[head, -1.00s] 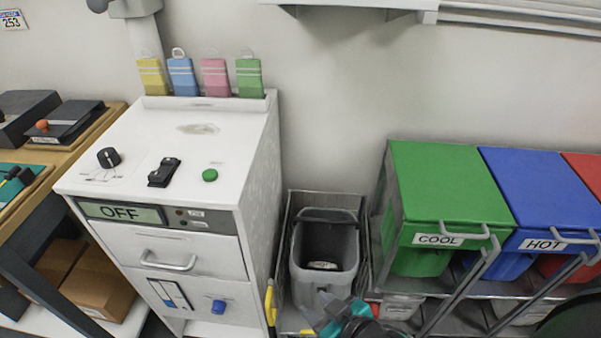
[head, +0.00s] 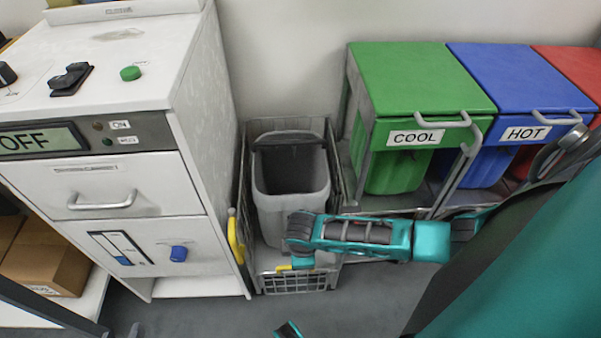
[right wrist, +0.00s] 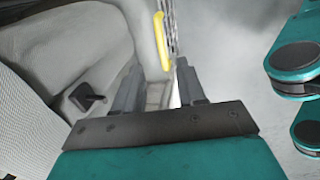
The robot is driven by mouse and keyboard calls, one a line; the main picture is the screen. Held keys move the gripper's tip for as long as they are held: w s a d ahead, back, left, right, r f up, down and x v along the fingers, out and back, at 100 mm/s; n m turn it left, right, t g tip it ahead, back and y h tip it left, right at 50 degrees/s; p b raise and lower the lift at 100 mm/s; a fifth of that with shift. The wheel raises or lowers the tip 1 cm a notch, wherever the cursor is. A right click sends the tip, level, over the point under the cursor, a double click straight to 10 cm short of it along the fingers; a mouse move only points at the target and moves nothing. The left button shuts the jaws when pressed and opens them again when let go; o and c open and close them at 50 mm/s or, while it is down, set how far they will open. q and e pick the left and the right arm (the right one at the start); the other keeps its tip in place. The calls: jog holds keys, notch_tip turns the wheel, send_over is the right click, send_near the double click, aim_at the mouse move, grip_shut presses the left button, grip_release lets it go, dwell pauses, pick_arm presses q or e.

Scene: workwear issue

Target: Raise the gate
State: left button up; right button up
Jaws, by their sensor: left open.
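A wire cage (head: 333,180) stands on the floor around a grey bin (head: 315,190). A low grid panel (head: 295,284), which looks like the gate, is at its front bottom. A yellow piece (head: 285,267) shows just above that panel, partly behind a teal arm part. My left gripper (head: 288,330) shows only as a small teal and dark tip at the bottom edge, in front of the cage. My right gripper (right wrist: 160,90) has its two grey fingers apart in the right wrist view, with nothing clearly held. A yellow bar (right wrist: 161,42) beside mesh lies beyond them.
A white cabinet (head: 105,185) stands left of the cage, with a yellow handle (head: 235,238) between them. Green (head: 420,80) and blue (head: 520,75) lidded bins are on the right. Grey floor (head: 200,318) is clear in front. My teal arm crosses the cage front.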

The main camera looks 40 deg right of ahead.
jog(key=f+b, duration=0.1)
jog(key=f, duration=0.2)
jog(key=w+f+b, duration=0.1)
jog(key=f+b, duration=0.1)
jog(key=f, duration=0.2)
jog(key=d+f+b, duration=0.1)
jog(key=f+b, duration=0.1)
jog(key=f, duration=0.1)
jog(key=shift+w+f, duration=0.15)
jog(key=shift+w, duration=0.25)
pick_arm(q)
jog(key=f, duration=0.1)
jog(key=d+f, duration=0.1)
jog(key=f, duration=0.1)
jog(key=shift+w+d+f, duration=0.1)
jog(key=shift+d+f, duration=0.2)
jog(key=shift+d, duration=0.1)
jog(key=shift+w+r+h, duration=0.1)
jog(key=shift+r+h, duration=0.05)
jog(key=shift+h, duration=0.15)
pick_arm(e)
jog(key=shift+c, duration=0.5)
pick_arm(q)
jog(key=shift+a+f, duration=0.2)
jog(key=shift+f, duration=0.05)
pick_arm(e)
grip_shut()
